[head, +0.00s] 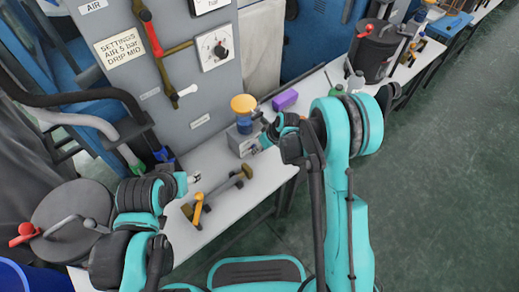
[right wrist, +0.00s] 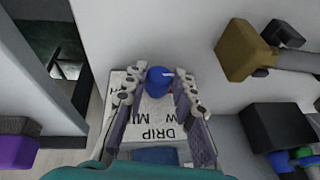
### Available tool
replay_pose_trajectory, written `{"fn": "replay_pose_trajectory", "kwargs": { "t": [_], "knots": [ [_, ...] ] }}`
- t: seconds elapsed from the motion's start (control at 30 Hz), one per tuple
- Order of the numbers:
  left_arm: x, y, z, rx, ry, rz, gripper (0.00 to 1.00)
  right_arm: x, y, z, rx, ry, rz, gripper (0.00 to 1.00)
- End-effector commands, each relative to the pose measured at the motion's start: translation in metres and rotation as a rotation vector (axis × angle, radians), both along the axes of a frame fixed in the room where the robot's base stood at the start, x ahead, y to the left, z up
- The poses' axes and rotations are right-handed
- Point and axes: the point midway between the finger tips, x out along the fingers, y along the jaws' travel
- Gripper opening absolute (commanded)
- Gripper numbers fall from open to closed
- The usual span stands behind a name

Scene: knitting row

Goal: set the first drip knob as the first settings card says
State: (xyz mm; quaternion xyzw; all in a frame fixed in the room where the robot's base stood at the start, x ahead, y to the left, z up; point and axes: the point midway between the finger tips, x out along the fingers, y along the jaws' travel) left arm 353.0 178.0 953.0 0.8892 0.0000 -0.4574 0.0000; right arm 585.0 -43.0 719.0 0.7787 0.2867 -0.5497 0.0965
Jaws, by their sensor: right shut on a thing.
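The settings card (head: 122,45) on the grey panel reads AIR 5 bar, DRIP MID. The drip unit (head: 238,142), a grey box with a yellow-topped part above it, stands on the bench. In the right wrist view its plate (right wrist: 151,112) shows DRIP and partly hidden setting words. The blue drip knob (right wrist: 159,81) has a pale mark on its right side. My right gripper (right wrist: 160,100) is shut on the knob, fingers on both sides; it also shows in the head view (head: 268,136). My left gripper (head: 193,178) is over the bench at left, its fingers unclear.
A hammer-like tool (head: 237,183) and a yellow-orange tool (head: 199,209) lie on the bench in front of the unit. A purple block (head: 285,100) lies behind it to the right. A gauge (head: 215,47) and red lever (head: 150,33) are on the panel.

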Motion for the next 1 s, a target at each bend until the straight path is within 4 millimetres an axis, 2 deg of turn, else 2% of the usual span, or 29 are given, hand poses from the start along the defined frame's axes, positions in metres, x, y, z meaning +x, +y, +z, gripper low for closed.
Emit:
{"fn": "replay_pose_trajectory", "kwargs": {
  "t": [0.27, 0.6, 1.0],
  "knots": [
    [0.000, 0.000, -0.008, 0.000, 0.000, 0.000, 0.53, 0.003, -0.003, -0.002, 0.086, 0.063, -0.003, 0.00],
    [0.000, 0.000, -0.024, 0.000, 0.000, 0.000, 0.53, 0.006, -0.007, -0.004, 0.291, 0.209, -0.003, 0.00],
    [0.000, 0.000, -0.025, 0.000, 0.000, 0.000, 0.53, 0.007, -0.008, -0.004, 0.462, 0.333, -0.001, 0.00]
  ]
}}
